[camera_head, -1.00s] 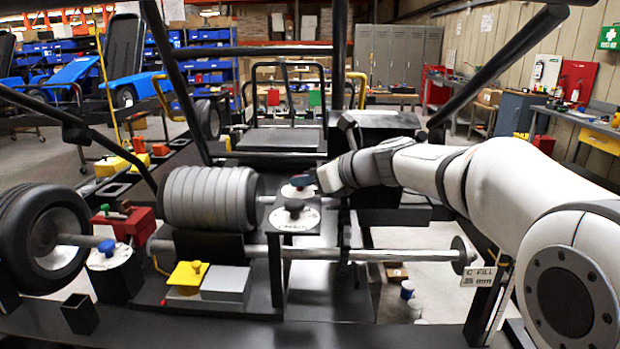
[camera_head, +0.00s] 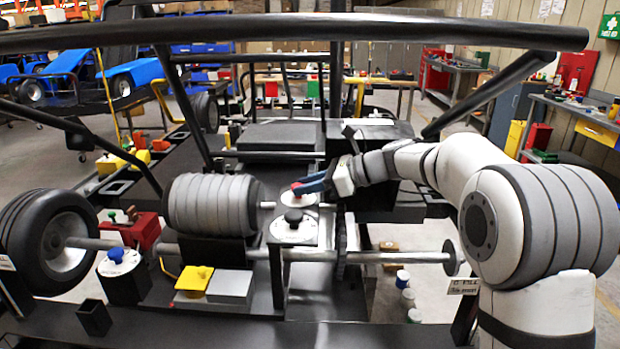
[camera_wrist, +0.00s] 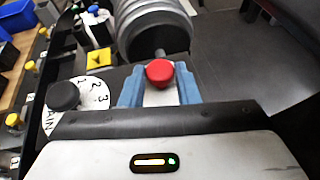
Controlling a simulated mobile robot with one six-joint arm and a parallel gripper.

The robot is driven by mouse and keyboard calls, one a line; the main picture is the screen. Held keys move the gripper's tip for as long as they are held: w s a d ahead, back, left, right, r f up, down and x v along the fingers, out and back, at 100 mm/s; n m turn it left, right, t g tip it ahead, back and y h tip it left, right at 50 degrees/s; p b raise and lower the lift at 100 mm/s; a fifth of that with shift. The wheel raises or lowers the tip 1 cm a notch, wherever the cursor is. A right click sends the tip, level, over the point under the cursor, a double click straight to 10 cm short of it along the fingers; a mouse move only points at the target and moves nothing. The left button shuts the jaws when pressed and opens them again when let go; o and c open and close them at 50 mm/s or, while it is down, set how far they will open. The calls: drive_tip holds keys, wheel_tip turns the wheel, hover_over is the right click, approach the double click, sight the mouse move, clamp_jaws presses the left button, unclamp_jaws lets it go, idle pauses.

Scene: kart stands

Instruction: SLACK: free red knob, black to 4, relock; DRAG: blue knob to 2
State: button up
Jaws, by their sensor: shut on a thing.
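The red knob (camera_wrist: 160,72) sits between the blue fingers of my gripper (camera_wrist: 159,90) in the wrist view, and the fingers are shut on it. In the head view my gripper (camera_head: 310,184) is at the far white dial (camera_head: 297,201), with only a bit of red showing. The black knob (camera_head: 293,216) stands on the nearer numbered dial (camera_head: 291,232); it also shows in the wrist view (camera_wrist: 63,95), beside the figures 1, 2 and 3. Its exact pointing is unclear. The blue knob (camera_head: 116,254) sits on a white-topped black post at the left, apart from my gripper.
A grey ribbed cylinder (camera_head: 210,205) lies just left of the dials. A yellow block with a knob (camera_head: 194,279) and a grey box (camera_head: 230,286) stand in front. A long axle (camera_head: 400,257) runs across, and black frame bars (camera_head: 300,33) cross above. A wheel (camera_head: 55,243) is at far left.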

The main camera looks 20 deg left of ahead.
drive_tip(key=shift+w, duration=0.1)
drive_tip(key=o, duration=0.9)
drive_tip(key=shift+o, duration=0.2)
drive_tip(key=shift+d, duration=0.1)
drive_tip(key=shift+v, duration=3.9)
